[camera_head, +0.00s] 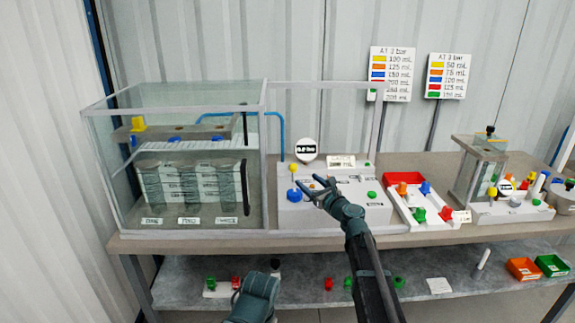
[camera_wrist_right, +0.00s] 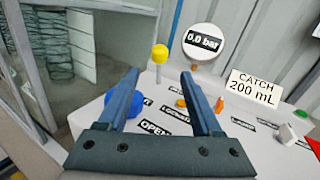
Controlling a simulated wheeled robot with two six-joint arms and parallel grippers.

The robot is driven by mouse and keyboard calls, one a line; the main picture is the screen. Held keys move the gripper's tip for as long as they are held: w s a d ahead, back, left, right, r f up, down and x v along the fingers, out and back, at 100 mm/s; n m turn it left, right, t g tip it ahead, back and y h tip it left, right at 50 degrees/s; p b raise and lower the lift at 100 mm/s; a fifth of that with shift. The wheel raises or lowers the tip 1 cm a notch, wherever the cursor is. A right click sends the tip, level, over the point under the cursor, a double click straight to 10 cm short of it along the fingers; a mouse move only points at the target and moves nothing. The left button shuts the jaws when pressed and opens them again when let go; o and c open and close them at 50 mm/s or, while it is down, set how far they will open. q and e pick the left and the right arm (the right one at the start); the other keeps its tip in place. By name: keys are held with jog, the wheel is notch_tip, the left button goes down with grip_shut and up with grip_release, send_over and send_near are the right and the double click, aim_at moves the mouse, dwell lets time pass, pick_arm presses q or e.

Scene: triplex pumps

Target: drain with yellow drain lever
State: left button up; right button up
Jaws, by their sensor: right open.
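A yellow ball-topped lever (camera_head: 293,167) stands upright at the back left of the white pump panel (camera_head: 345,218); its yellow knob (camera_wrist_right: 159,53) and pale stem show in the right wrist view. I cannot read a drain label beside it. My right gripper (camera_head: 318,183) is open and empty over the panel, in front of and to the right of the lever. In the wrist view the open fingers (camera_wrist_right: 158,76) point toward the lever, which shows between and beyond their tips, apart from them.
A blue knob (camera_wrist_right: 122,104) lies partly behind my left-hand finger in the wrist view. A round gauge (camera_wrist_right: 205,45) reads 0.0 bar behind, beside a CATCH 200 mL sign (camera_wrist_right: 253,88). A glass tank (camera_head: 150,210) stands left; a red-and-white parts tray (camera_head: 404,180) stands right.

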aim_at(293, 173)
jog(key=x, duration=1.4)
jog(key=shift+s, duration=0.1)
jog(key=shift+c, duration=0.3)
grip_shut()
dwell(0.7)
